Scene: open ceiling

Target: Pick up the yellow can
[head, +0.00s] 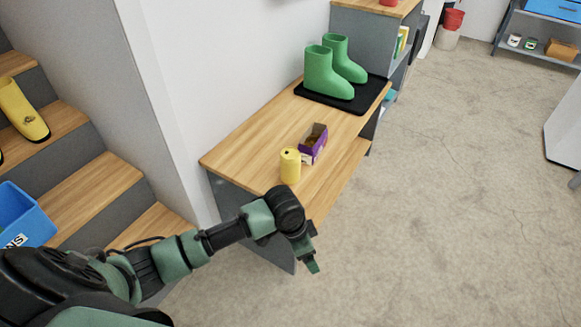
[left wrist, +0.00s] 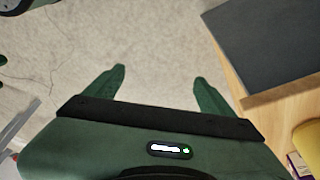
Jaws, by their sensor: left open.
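The yellow can (head: 290,166) stands upright on the wooden top of a low bench (head: 240,150), near its front edge. A purple box (head: 313,144) stands just behind it to the right. My left gripper (head: 313,264) hangs in front of the bench, below and to the right of the can and apart from it. In the left wrist view the gripper (left wrist: 158,82) is open and empty, with its fingers over bare floor. A yellow rounded surface, likely the can (left wrist: 308,142), is cut off at that view's right edge. My right gripper is not in view.
Green boots (head: 327,75) stand on a black tray (head: 359,101) at the bench's far end. Stairs at left hold a yellow boot (head: 22,110) and a blue crate (head: 20,214). The concrete floor (head: 450,200) on the right is clear.

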